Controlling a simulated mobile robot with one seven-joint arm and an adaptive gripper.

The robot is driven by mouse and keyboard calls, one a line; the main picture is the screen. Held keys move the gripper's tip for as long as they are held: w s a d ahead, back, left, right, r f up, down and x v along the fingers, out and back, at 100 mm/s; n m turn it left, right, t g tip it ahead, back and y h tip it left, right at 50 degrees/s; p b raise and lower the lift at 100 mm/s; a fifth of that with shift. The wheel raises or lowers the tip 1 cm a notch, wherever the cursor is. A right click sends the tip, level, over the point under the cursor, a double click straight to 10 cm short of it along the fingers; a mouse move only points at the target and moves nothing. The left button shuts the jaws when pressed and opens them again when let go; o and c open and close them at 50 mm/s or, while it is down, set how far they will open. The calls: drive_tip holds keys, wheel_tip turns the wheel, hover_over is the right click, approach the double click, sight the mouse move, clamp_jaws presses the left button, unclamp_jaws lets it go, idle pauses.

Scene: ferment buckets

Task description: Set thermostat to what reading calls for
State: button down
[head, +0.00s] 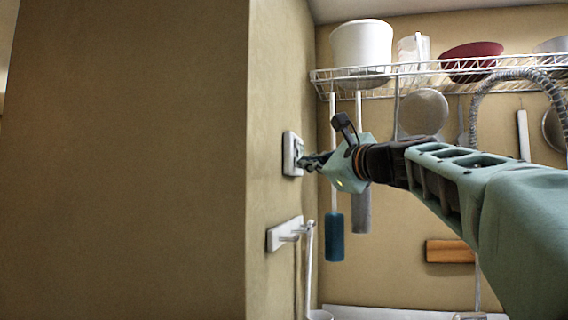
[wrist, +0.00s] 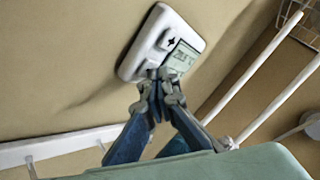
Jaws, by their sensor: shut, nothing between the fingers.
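A white thermostat (head: 289,155) is mounted on the tan side wall in the head view. In the wrist view the thermostat (wrist: 138,64) appears tilted, with a dark plus-shaped mark and a small grey display (wrist: 181,58). Digits show on the display, but they are too blurred to read surely. My gripper (head: 306,163) is shut and empty, its tips at the thermostat's face. In the wrist view my gripper (wrist: 160,77) has its fingertips together at the lower edge of the thermostat, covering part of it beside the display. I cannot tell whether they touch it.
A white hook rail (head: 284,234) is on the same wall below the thermostat. A wire shelf (head: 350,76) holds a white bucket (head: 361,44) and a red bowl (head: 470,58). Long-handled utensils, one with a blue handle (head: 334,236), hang close behind my gripper.

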drive_tip(key=shift+s+d, duration=0.25)
drive_tip(key=shift+d, duration=0.5)
drive_tip(key=shift+s+d+b, duration=0.1)
drive_tip(key=shift+s+d, duration=0.15)
drive_tip(key=shift+d, duration=0.55)
drive_tip(key=shift+s+d+b, duration=0.1)
drive_tip(key=shift+s+d, duration=0.15)
drive_tip(key=shift+d, duration=0.5)
drive_tip(key=shift+s+d+b, duration=0.1)
drive_tip(key=shift+s+d, duration=0.15)
drive_tip(key=shift+d, duration=0.55)
